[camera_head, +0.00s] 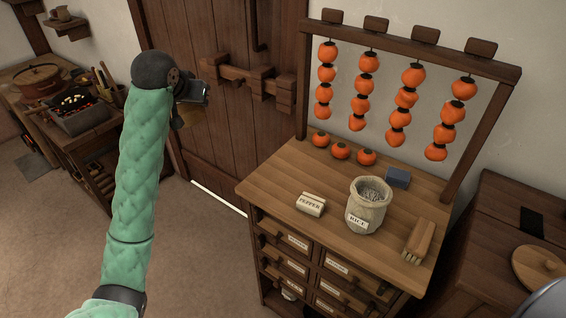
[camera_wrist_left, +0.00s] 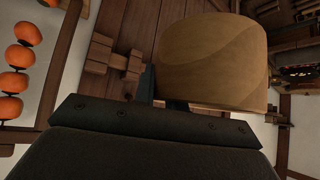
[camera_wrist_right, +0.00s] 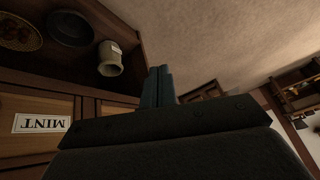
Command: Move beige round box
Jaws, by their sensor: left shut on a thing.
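The beige round box (camera_wrist_left: 212,62) fills the upper right of the left wrist view. My left gripper (camera_wrist_left: 162,97) is shut on it; one dark finger shows beside the box and the other is mostly hidden by it. In the head view my left gripper (camera_head: 203,92) is raised in front of the wooden door, and only a small tan part of the box (camera_head: 190,113) shows below it. My right gripper (camera_wrist_right: 158,86) has its fingers together and holds nothing, near a drawer labelled MINT.
A drawer cabinet (camera_head: 290,178) carries a rice sack (camera_head: 367,208), a pepper box (camera_head: 311,203), a brush (camera_head: 418,242), a blue block (camera_head: 397,178) and several orange fruits (camera_head: 341,151). A hanging rack (camera_head: 412,45) stands behind. A workbench (camera_head: 98,120) is at the left. The floor between is clear.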

